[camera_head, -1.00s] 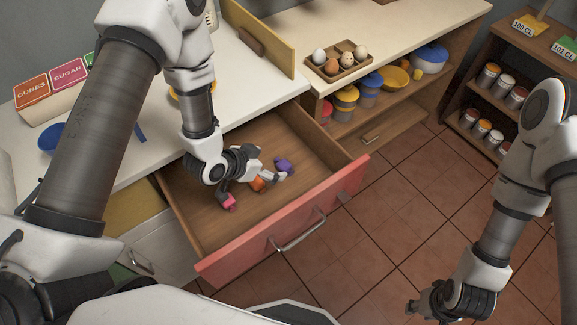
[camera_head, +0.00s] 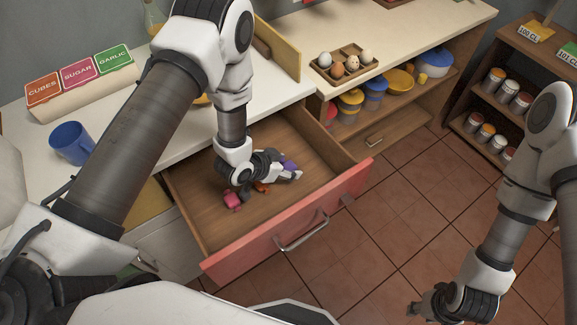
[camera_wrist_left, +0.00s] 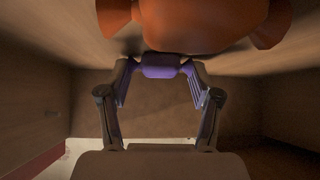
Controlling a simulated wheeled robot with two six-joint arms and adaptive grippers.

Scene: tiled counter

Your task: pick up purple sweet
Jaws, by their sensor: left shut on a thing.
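The purple sweet (camera_wrist_left: 160,66) is between the fingertips of my left gripper (camera_wrist_left: 160,72) in the left wrist view, and the fingers are shut on it. In the head view the purple sweet (camera_head: 289,166) shows just beyond my left gripper (camera_head: 292,175), inside the open drawer. An orange sweet (camera_wrist_left: 195,25) lies right beside it and fills the top of the wrist view; in the head view the orange sweet (camera_head: 262,187) is partly hidden under the gripper. A pink sweet (camera_head: 232,200) lies to the left. My right gripper (camera_head: 415,308) hangs over the floor, its fingers unclear.
The open drawer (camera_head: 225,235) has wooden walls and a red front around my left gripper. An egg tray (camera_head: 345,68) is on the back counter. The tiled floor is clear.

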